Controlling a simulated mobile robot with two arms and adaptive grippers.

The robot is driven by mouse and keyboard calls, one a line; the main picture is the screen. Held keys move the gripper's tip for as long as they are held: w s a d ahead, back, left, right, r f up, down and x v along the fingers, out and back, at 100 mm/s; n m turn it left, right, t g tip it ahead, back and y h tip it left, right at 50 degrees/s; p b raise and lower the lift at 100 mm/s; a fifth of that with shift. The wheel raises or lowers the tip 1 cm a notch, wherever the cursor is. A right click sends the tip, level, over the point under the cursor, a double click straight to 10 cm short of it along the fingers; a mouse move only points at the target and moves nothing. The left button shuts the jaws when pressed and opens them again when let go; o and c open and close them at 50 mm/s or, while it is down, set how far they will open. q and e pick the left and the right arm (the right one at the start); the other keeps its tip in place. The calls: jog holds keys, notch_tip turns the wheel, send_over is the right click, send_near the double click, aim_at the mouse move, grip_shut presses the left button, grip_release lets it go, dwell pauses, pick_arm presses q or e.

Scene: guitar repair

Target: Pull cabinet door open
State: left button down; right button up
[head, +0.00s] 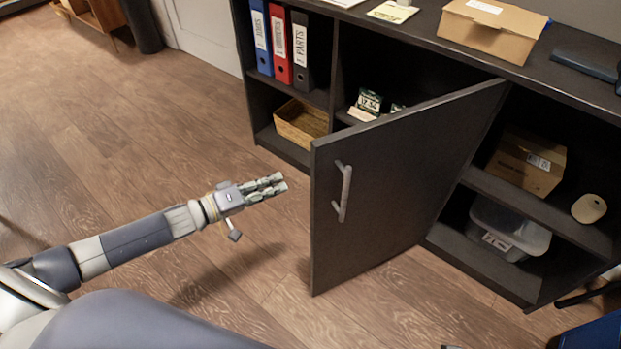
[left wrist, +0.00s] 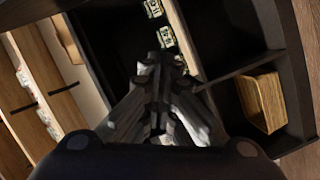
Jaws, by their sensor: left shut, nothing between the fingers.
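The dark cabinet door (head: 400,190) stands wide open in the head view, swung out from the cabinet (head: 450,45) over the floor. Its light metal bar handle (head: 343,192) faces left. My left gripper (head: 283,184) is shut and empty, a short way left of the door's free edge and apart from the handle. In the left wrist view my left gripper (left wrist: 155,75) points toward the cabinet's open shelves, and I do not make out the door there. My right gripper is not in view.
Behind the door, open shelves hold a cardboard box (head: 525,162) and a clear plastic bin (head: 508,230). Left shelves hold binders (head: 281,45) and a wicker basket (head: 302,122). The wooden floor (head: 130,130) at left is mostly clear.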

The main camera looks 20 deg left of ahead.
pick_arm(q)
jog(key=s+a+r+n+g+h, duration=0.1)
jog(key=s+r+g+h, duration=0.3)
jog(key=r, duration=0.5)
jog(key=w+d+h+b, duration=0.1)
jog(key=w+d+b, duration=0.1)
jog(key=d, duration=0.9)
jog(key=shift+t+b, duration=0.3)
jog(key=shift+b, duration=0.05)
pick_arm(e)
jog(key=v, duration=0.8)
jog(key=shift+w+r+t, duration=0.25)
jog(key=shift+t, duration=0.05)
pick_arm(q)
jog(key=shift+d, duration=0.1)
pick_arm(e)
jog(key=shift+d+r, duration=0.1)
